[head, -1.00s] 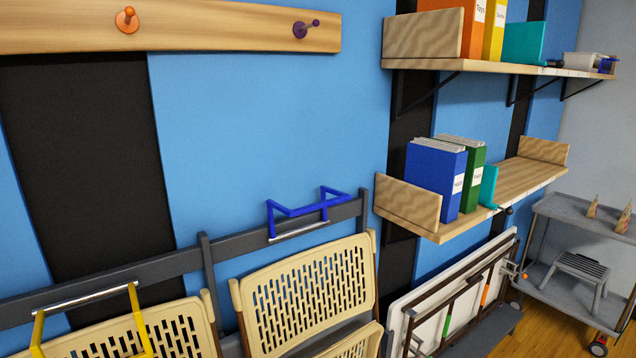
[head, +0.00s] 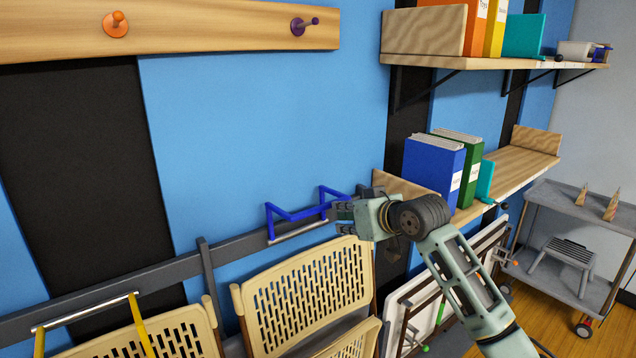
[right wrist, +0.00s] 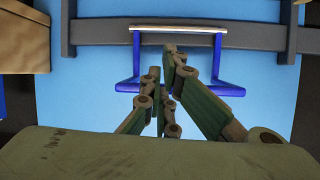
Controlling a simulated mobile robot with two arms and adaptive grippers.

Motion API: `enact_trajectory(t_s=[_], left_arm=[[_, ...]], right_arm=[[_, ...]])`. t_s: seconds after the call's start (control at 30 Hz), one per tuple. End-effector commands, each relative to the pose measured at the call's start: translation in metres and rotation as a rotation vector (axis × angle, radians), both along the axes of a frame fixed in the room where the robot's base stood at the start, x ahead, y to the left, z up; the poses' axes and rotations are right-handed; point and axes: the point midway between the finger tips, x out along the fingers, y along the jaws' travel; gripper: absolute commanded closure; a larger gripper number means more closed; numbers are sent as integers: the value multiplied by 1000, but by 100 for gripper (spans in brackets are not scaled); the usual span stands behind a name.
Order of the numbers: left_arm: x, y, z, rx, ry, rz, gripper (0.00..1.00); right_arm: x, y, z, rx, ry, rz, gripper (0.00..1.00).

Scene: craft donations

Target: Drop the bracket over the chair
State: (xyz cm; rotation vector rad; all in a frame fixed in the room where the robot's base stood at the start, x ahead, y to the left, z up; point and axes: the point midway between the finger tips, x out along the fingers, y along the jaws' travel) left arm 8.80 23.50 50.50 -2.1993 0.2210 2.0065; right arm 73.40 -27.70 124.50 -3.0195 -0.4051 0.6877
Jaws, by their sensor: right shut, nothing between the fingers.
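The blue bracket (head: 294,212) is raised on the dark rail, its frame standing up against the wall above a cream folding chair (head: 305,285). A silver bar runs along its base. My right gripper (head: 343,212) is at the bracket's right end, its fingers shut and empty. In the right wrist view, the blue bracket (right wrist: 232,87) fills the upper middle, and the fingers (right wrist: 168,72) overlap its open frame. I cannot tell whether they touch it. A yellow bracket (head: 139,322) is folded down over the left chair (head: 180,335). My left gripper is not in view.
A lower wooden shelf (head: 520,165) with a blue binder (head: 433,170) and a green binder is close behind my right arm. Above hang another shelf and a peg board (head: 180,28). A grey cart (head: 580,230) stands at the right. The wall above the bracket is clear.

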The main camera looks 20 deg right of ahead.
Motion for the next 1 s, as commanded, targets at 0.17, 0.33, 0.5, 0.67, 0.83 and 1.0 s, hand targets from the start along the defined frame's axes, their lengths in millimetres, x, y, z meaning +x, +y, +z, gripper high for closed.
enact_trajectory(t_s=[0.17, 0.33, 0.5, 0.67, 0.83, 1.0], left_arm=[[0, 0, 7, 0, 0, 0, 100], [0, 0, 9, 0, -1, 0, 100], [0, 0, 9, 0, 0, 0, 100], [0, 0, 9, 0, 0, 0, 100], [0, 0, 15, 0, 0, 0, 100], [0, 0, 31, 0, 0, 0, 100]], right_arm=[[-21, 14, 89, -26, -82, 62, 100], [-34, 20, 122, -42, -112, 91, 100], [-36, 21, 126, -44, -116, 96, 100], [-35, 21, 126, -43, -116, 95, 100], [-28, 24, 125, -42, -114, 96, 100], [-3, 34, 117, -39, -111, 96, 100]])
